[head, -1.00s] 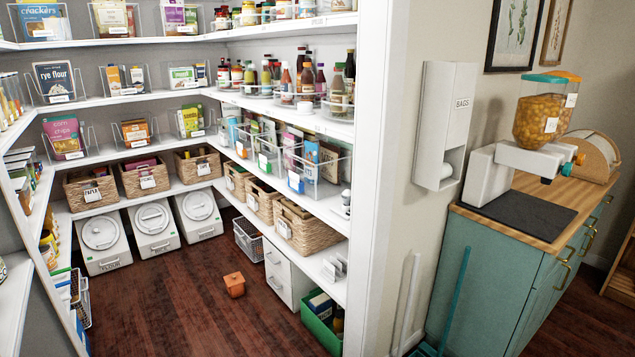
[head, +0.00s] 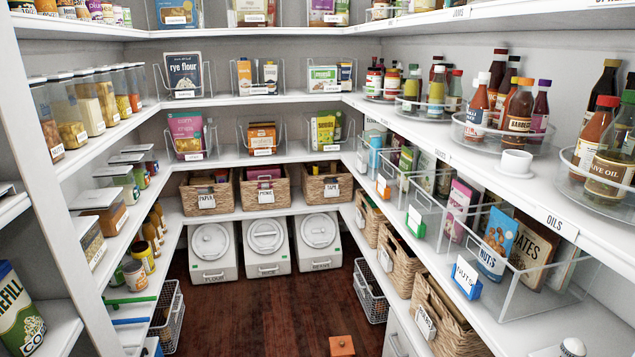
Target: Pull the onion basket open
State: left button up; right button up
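No basket with a readable onion label is in view. A wire basket (head: 369,291) stands low at the right, under the lowest right shelf, near the floor. Another wire basket (head: 167,318) is low at the left, beside the left shelves. I cannot tell what either holds or which is the onion basket. Neither of my grippers shows in the head view.
Woven baskets (head: 207,193) sit on the back shelf above white bins (head: 267,248). More woven baskets (head: 401,262) line the lower right shelf. An orange box (head: 342,346) lies on the wooden floor (head: 260,318), which is otherwise mostly clear between the shelves.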

aim_at(380, 287)
jog(key=i+j, duration=0.15)
jog(key=i, duration=0.4)
jog(key=i+j+z, duration=0.1)
jog(key=i, duration=0.4)
jog(key=i+j, duration=0.2)
jog(key=i, duration=0.35)
jog(key=l+z, duration=0.05)
